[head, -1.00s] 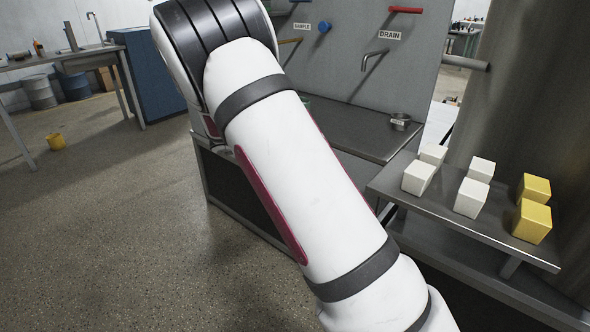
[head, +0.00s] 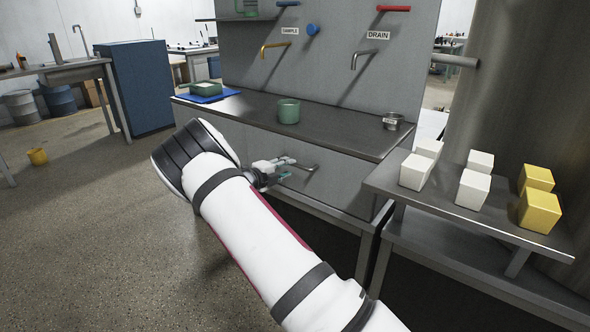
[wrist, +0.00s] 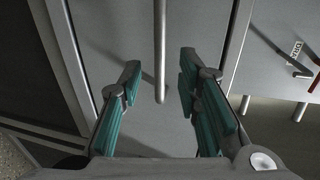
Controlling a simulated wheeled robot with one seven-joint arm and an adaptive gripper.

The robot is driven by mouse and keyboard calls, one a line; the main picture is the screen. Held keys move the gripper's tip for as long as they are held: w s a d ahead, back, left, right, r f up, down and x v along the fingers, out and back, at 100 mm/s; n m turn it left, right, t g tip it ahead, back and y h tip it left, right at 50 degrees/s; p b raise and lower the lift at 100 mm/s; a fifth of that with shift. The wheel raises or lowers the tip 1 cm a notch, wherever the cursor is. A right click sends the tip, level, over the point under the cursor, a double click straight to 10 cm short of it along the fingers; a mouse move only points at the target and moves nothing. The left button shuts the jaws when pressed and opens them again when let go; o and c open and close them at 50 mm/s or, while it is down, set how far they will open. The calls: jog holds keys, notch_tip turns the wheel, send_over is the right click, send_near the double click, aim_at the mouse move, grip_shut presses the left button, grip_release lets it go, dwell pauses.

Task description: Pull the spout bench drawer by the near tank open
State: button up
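The spout bench (head: 330,128) stands in the middle of the head view, with a grey drawer front (head: 335,185) under its top. A bar handle (head: 304,166) shows on the drawer front, partly hidden by my gripper (head: 283,170). In the wrist view the drawer front (wrist: 120,30) fills the middle, and the handle (wrist: 160,55) runs down the picture. My gripper (wrist: 158,72) is open, its teal-padded fingers on either side of the handle, with a gap to each. The drawer looks shut. My arm hides the lower left of the bench.
A green mug (head: 288,111), a small metal cup (head: 393,122) and a blue tray (head: 205,97) with a green block sit on the bench top. A side shelf (head: 425,194) with white and yellow cubes stands at right beside the tank (head: 510,90).

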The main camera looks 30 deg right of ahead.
aim_at(294, 165)
jog(key=b+x, duration=0.1)
jog(key=x, duration=0.4)
jog(key=shift+w+d, duration=0.1)
jog(key=shift+d, duration=0.3)
grip_shut()
